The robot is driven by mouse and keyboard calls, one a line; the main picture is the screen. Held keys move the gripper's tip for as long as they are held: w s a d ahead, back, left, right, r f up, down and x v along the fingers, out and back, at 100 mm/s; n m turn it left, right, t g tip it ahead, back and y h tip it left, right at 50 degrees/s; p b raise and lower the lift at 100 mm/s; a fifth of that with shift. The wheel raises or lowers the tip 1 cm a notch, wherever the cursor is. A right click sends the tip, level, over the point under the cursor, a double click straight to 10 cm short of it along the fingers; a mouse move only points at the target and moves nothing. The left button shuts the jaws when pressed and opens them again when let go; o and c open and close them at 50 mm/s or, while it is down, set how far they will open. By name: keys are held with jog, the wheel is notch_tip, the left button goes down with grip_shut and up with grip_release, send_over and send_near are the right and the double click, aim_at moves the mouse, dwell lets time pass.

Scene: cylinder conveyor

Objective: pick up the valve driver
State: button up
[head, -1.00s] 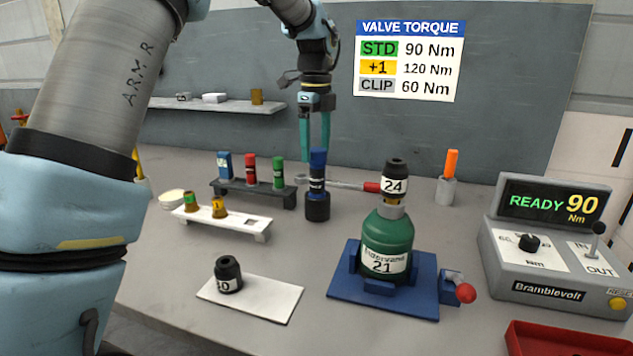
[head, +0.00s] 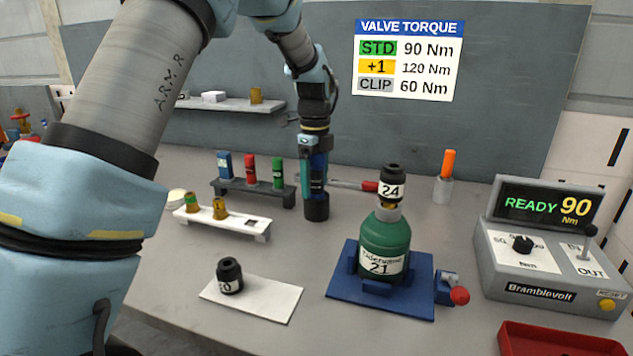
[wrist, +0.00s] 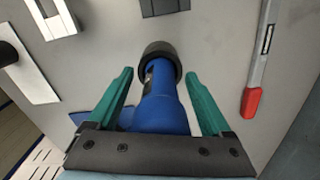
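The valve driver (head: 318,172), a blue tool with a black lower end, stands upright on the bench near the back. In the wrist view the valve driver (wrist: 165,105) runs between the two green fingers of my gripper (wrist: 158,75), its black round end beyond the fingertips. My gripper (head: 312,188) points down around the blue body in the head view. The fingers are open, with a gap visible on each side of the driver. The gripper partly hides the driver's upper part in the head view.
A torque wrench with a red handle (wrist: 251,102) lies close by. A rack (head: 252,190) with blue, red and green pieces stands left. A green cylinder (head: 385,247) sits in a blue fixture front right, by the control box (head: 545,255). A white stand (head: 240,228) is front left.

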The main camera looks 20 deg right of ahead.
grip_shut()
dwell(0.5)
jog(key=shift+r, duration=0.1)
dwell(0.6)
